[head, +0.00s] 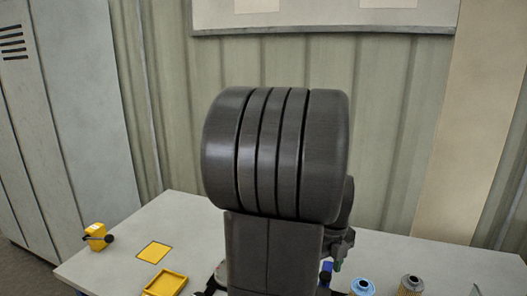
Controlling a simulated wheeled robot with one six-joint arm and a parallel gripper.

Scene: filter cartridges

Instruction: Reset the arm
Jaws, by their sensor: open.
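My own dark grey arm link fills the middle of the head view and hides much of the table behind it. Part of my gripper (338,262) shows low at the right edge of this link, pointing down over the table. It is open, and I see nothing held in it, though most of it is hidden. A blue filter cartridge (362,287) and a brownish metal filter cartridge (411,285) stand to its right, apart from it, at the bottom edge of the view.
The grey table (205,222) holds a yellow device with a black knob (96,236), a flat yellow square (154,252) and a yellow tray (166,281) at left. A small blue item (326,267) shows beside my arm. The back right tabletop is clear. A locker stands left.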

